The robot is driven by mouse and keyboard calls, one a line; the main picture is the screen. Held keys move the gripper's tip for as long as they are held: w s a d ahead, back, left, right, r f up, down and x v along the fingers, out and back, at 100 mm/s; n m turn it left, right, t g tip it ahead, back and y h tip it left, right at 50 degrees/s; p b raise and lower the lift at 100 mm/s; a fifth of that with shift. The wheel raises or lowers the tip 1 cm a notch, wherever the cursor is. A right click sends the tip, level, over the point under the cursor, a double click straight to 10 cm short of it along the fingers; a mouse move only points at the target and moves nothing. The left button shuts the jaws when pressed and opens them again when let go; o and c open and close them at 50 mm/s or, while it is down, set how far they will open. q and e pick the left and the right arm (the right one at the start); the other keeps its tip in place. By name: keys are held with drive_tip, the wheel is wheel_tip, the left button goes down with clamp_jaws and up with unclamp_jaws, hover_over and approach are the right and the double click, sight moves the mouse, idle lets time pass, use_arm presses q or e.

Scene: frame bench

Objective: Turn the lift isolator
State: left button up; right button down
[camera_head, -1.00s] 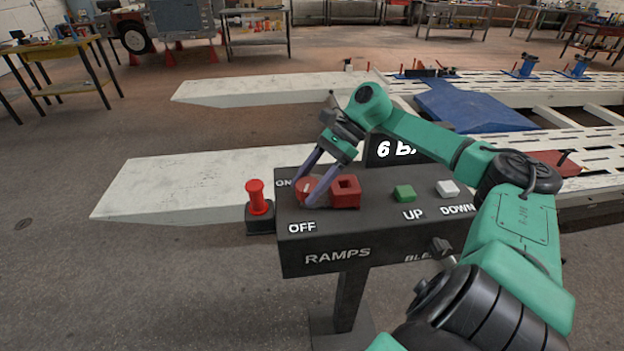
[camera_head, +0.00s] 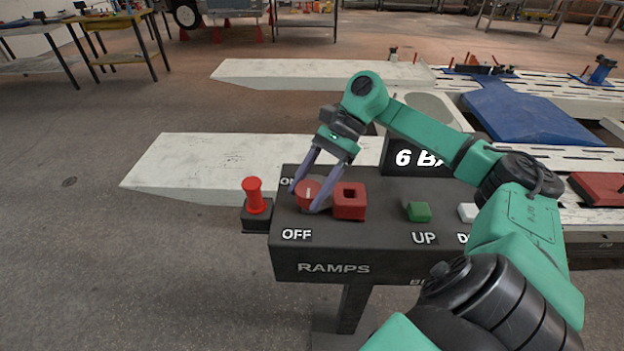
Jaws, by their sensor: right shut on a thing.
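The lift isolator is a round red knob (camera_head: 308,194) with a pale mark, on the top of a dark control box (camera_head: 390,256). An ON label, partly hidden, lies behind it and an OFF label (camera_head: 297,234) lies in front. The pale mark stands roughly upright in the picture. My right gripper (camera_head: 304,198) reaches down from above with one finger on each side of the knob and is shut on it. My left gripper is not in view.
A square red block with a hole (camera_head: 350,202) sits close right of the knob. A green UP button (camera_head: 419,211) and a pale button (camera_head: 467,212) are farther right. A red plunger (camera_head: 253,196) stands left of the box. White ramps (camera_head: 205,165) lie behind.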

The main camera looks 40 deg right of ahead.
drive_tip(key=shift+r, duration=0.2)
drive_tip(key=shift+c, duration=1.9)
unclamp_jaws()
drive_tip(key=shift+w, duration=0.1)
drive_tip(key=shift+o, duration=1.4)
drive_tip(key=shift+f, duration=0.1)
drive_tip(key=shift+d, duration=0.1)
drive_tip(key=p+v, duration=0.4)
drive_tip(key=v, duration=1)
drive_tip(key=shift+d+r+p, duration=0.15)
drive_tip(key=shift+r+p, duration=0.1)
drive_tip(key=shift+p, duration=0.15)
